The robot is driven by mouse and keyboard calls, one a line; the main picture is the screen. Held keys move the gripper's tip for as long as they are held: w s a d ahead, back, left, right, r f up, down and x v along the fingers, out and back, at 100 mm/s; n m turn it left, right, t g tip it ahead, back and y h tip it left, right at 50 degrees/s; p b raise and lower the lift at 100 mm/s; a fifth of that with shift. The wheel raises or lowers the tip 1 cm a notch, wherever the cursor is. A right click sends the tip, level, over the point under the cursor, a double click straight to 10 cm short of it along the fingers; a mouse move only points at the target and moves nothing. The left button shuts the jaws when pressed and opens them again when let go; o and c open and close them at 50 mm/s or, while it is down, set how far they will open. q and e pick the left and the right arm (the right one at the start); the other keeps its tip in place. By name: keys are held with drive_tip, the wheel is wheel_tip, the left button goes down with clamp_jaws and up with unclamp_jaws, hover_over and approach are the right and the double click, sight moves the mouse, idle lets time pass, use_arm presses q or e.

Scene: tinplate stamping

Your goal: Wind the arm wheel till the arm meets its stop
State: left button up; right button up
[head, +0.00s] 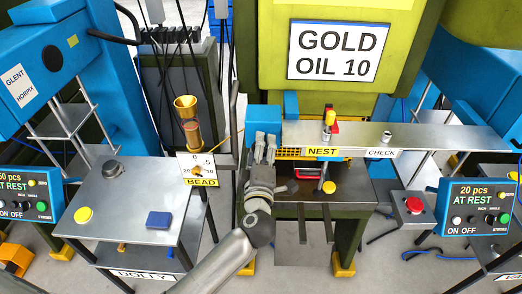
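I cannot pick out a wheel marked as the arm wheel, nor its stop. My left gripper (264,146) is in the middle of the head view, its grey fingers pointing up and away in front of a blue block (263,118). The fingers look close together, but I cannot tell whether they are open, shut or touching anything. The gripper and forearm hide part of what lies behind them. A silver-grey bench arm or shelf (440,136) runs rightward from the blue block, with NEST (322,152) and CHECK (381,153) labels. My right gripper is not in view.
A dial plate labelled BEAD (198,171) stands left of the gripper, below a brass cylinder (187,108). A grey DOLLY table (130,222) is at left. A red-handled part (310,174) lies right of the gripper. A red button box (412,205) stands farther right.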

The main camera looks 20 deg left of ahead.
use_arm(q)
drive_tip(key=v, duration=1.2)
idle(0.4)
wheel_tip(320, 180, down, 35)
drive_tip(key=d+m+g+h+b, duration=0.25)
drive_tip(key=m+h+b, duration=0.5)
drive_tip(key=m, duration=0.65)
drive_tip(key=s+a+f+m+g+b, duration=0.1)
drive_tip(key=s+f+g, duration=0.1)
drive_tip(key=s+f, duration=0.35)
drive_tip(key=s+a+f+m+g+b, duration=0.1)
drive_tip(key=s+f+m+g, duration=0.15)
drive_tip(key=f, duration=0.65)
drive_tip(key=s+a+f+g+b, duration=0.1)
drive_tip(key=s+f+b, duration=0.1)
drive_tip(key=s+f, duration=0.4)
drive_tip(key=s+a+f+m+g+y+b, duration=0.1)
drive_tip(key=s+a+f+g, duration=0.3)
drive_tip(key=s+f, duration=0.4)
drive_tip(key=s+a+f+m+g+y+b, duration=0.1)
drive_tip(key=s+a+f+g, duration=0.3)
drive_tip(key=s+f, duration=0.5)
drive_tip(key=s+a+m+b, duration=0.1)
drive_tip(key=s, duration=0.6)
drive_tip(key=shift+f, duration=0.35)
